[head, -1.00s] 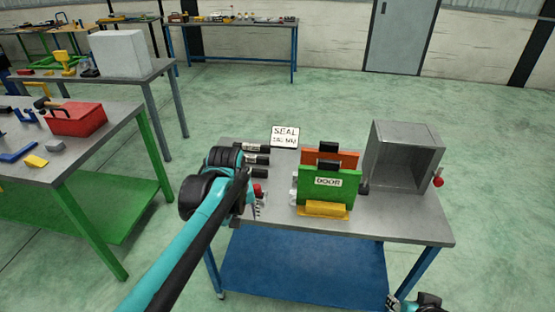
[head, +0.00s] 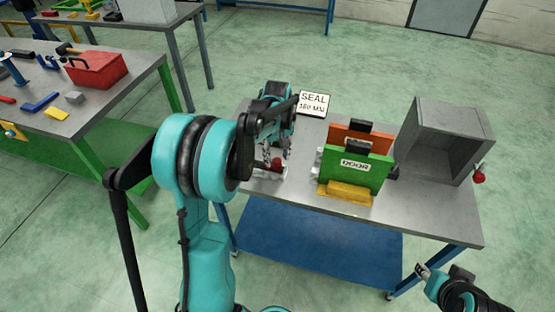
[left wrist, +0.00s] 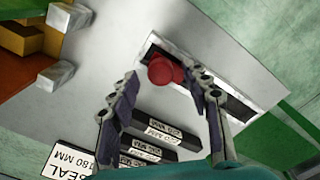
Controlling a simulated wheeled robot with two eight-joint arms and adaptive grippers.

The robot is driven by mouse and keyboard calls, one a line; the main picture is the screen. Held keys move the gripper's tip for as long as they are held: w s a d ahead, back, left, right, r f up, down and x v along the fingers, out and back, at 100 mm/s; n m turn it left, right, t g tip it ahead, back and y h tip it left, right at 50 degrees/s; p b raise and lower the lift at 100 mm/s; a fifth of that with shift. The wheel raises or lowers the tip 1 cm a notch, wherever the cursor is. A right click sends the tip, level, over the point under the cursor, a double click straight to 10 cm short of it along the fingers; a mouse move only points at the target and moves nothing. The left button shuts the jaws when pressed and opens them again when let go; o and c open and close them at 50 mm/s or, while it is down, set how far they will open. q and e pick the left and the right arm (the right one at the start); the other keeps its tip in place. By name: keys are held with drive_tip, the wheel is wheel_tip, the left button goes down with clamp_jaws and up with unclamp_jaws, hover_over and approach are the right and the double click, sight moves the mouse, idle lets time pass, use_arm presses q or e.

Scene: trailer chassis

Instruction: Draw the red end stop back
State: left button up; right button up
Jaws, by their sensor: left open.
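The red end stop (left wrist: 163,71) is a round red knob on a dark slotted rail (left wrist: 232,107) in a pale frame, in the left wrist view. It also shows in the head view (head: 275,165), low at the table's left part, partly hidden by my arm. My left gripper (left wrist: 162,82) is open, its two fingertips on either side of the red knob in the picture; I cannot tell whether they touch it. In the head view my left gripper (head: 272,150) hangs over the table's left end. My right gripper (head: 422,269) is low at the right, in front of the table.
Several black bars with length labels (left wrist: 150,143) lie beside the rail, by a SEAL 180 MM card (head: 313,103). A green DOOR panel (head: 352,172), an orange panel (head: 361,138) and a grey open box (head: 450,140) with a red knob (head: 479,177) stand to the right.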

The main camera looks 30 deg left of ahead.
use_arm(q)
drive_tip(key=shift+f, duration=0.35)
clamp_jaws()
drive_tip(key=shift+w+d+p, duration=0.1)
drive_tip(key=shift+w+d, duration=0.1)
drive_tip(key=shift+d, duration=0.65)
drive_tip(key=shift+w+d+p, duration=0.15)
drive_tip(key=shift+d, duration=0.75)
drive_tip(key=shift+w+d+p, duration=0.1)
drive_tip(key=shift+w+d, duration=0.1)
drive_tip(key=shift+d, duration=0.65)
unclamp_jaws()
drive_tip(key=shift+d, duration=0.15)
